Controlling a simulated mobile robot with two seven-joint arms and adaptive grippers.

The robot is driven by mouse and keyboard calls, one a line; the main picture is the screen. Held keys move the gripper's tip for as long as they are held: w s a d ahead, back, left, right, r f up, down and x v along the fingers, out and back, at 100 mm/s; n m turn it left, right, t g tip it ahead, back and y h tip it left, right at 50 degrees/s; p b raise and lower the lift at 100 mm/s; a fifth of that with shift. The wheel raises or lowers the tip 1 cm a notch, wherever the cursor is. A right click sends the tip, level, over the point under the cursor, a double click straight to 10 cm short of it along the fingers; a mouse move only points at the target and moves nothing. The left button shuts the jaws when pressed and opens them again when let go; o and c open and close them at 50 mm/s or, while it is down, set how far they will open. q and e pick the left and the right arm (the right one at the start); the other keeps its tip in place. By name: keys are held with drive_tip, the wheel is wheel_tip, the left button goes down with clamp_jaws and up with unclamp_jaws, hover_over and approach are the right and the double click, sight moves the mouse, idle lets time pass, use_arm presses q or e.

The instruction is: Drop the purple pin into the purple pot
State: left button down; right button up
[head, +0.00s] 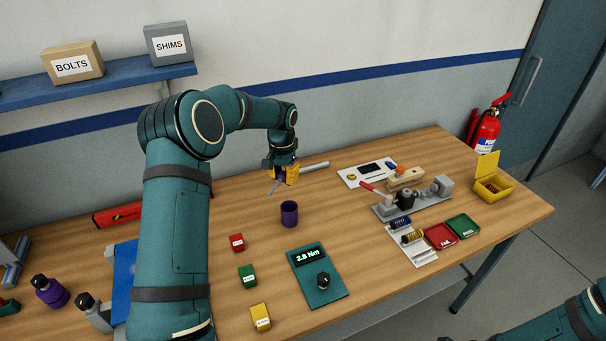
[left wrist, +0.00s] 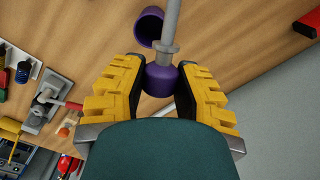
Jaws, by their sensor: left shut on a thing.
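The purple pin (left wrist: 160,80) has a purple head and a grey shaft with a collar. My left gripper (head: 284,177) has yellow fingers and is shut on its purple head, also in the left wrist view (left wrist: 158,75). In the head view the shaft slants down to the left. The purple pot (head: 289,213) stands upright and open on the table, just below my left gripper in the picture. In the left wrist view the pot (left wrist: 149,22) is beside the shaft, partly covered by it. Pin and pot look apart. My right gripper is out of view.
A grey rod (head: 314,166) shows right of the left gripper. Red (head: 237,243), green (head: 247,276) and yellow (head: 260,317) blocks and a teal meter (head: 316,275) lie nearer. A grey fixture (head: 412,205) and trays stand to the right. Bare wood surrounds the pot.

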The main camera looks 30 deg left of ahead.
use_arm(q)
drive_tip(key=shift+w+a+r, duration=0.1)
drive_tip(key=shift+w+r, duration=0.15)
drive_tip(key=shift+f, duration=0.15)
wheel_tip(320, 180, down, 6)
drive_tip(key=b, duration=0.2)
drive_tip(key=shift+b, duration=0.35)
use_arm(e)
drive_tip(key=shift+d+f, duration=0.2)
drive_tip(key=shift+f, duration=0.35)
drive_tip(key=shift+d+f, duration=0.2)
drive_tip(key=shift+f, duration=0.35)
use_arm(q)
drive_tip(key=c, duration=0.7)
unclamp_jaws()
wheel_tip(320, 180, up, 12)
drive_tip(key=shift+r, duration=0.15)
